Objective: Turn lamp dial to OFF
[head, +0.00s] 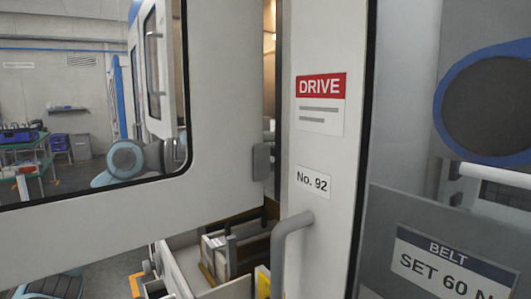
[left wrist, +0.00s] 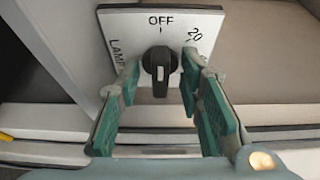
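In the left wrist view, a white plate (left wrist: 122,24) carries a black dial (left wrist: 160,66). OFF is printed at its top, LAMP at its left and 20 at its upper right. The dial's grip stands about vertical, in line with the OFF tick, with a short white mark on it. My left gripper (left wrist: 160,82) is open, with one green-padded finger on each side of the dial. I cannot tell whether either finger touches it. The dial does not show in the head view, and my right gripper is in neither view.
A BELT panel (head: 450,262) stands close at the right. An open bay (head: 205,285) lies below. A green table (head: 25,150) is far left.

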